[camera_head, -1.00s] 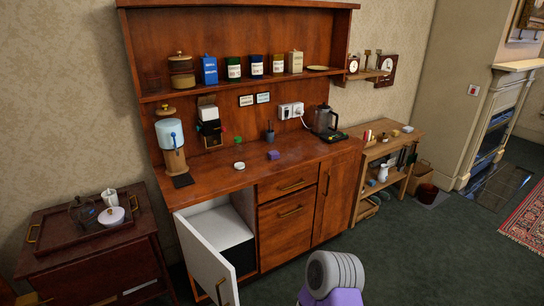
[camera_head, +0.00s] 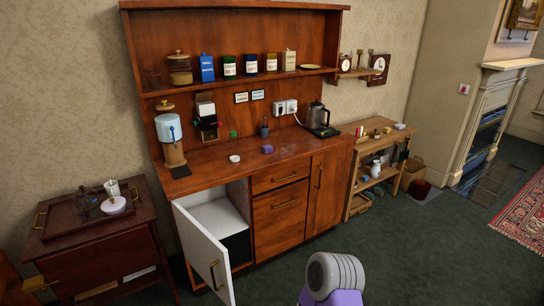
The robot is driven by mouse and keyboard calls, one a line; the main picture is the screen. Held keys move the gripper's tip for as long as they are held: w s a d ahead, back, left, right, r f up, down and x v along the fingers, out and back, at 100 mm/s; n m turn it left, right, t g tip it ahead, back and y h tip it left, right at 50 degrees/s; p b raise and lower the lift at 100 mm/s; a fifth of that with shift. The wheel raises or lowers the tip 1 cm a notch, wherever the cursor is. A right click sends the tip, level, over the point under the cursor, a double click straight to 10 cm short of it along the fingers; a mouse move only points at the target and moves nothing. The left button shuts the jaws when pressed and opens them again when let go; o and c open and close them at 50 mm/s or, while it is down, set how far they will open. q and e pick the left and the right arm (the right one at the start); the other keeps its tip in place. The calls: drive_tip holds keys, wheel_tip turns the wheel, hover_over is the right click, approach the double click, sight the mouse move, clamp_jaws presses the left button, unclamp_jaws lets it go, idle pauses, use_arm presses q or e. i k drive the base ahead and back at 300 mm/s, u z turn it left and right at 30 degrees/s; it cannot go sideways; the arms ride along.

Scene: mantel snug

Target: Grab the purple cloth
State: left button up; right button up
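The purple cloth (camera_head: 267,149) looks like a small folded bundle. It lies on the wooden counter (camera_head: 225,168) of the tall dresser, toward the front edge and right of a small white round dish (camera_head: 235,158). Nothing of mine touches it. Neither of my grippers shows in the head view. Only a grey ribbed part with purple below it, likely part of my own arm, shows at the bottom centre, well short of the counter.
A white cupboard door (camera_head: 203,252) stands open below the counter, jutting into the floor space. A side cabinet with a tray (camera_head: 68,226) is at the left. A kettle (camera_head: 315,116) and green item (camera_head: 233,134) stand behind the cloth.

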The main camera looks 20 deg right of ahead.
sight(266, 148)
drive_tip(key=z, duration=1.3)
drive_tip(key=i, duration=1.55)
